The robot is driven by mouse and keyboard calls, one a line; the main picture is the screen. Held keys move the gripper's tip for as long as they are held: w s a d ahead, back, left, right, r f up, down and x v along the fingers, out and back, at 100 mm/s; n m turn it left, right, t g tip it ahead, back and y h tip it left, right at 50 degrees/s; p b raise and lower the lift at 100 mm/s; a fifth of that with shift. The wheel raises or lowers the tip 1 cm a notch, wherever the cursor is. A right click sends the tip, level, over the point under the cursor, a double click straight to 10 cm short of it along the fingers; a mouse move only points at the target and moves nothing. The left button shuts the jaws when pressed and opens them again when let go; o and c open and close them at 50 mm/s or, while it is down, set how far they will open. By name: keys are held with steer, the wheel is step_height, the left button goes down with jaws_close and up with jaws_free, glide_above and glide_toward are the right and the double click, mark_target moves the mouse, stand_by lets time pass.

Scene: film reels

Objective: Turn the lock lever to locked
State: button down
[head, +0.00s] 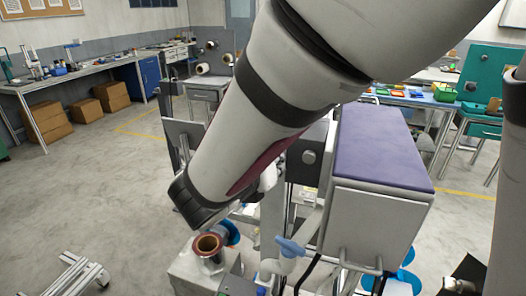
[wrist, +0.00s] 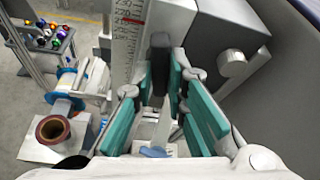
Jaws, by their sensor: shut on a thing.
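In the wrist view my gripper (wrist: 160,82) has its teal-padded fingers closed around a narrow upright lever with a dark top (wrist: 160,44), which I take to be the lock lever. The lever stands beside a white scale plate (wrist: 127,30) with a red mark. Its lower part is hard to make out between the pads. In the head view my arm hides the gripper and the lever.
A grey machine housing with a purple top (head: 385,135) stands close on the right. A round knob (wrist: 232,63) juts out near the fingers. A copper-coloured reel core (wrist: 52,130) sits on a block at lower left. Open floor (head: 90,190) lies to the left.

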steer(key=shift+d+m+t+y+b, duration=0.15)
steer(key=shift+m+t+y+b, duration=0.25)
steer(key=shift+m+b, duration=0.55)
steer(key=shift+y, duration=0.3)
steer(key=c, duration=1.6)
jaws_free()
steer(key=v, duration=0.7)
steer(key=shift+s+a+r, duration=0.2)
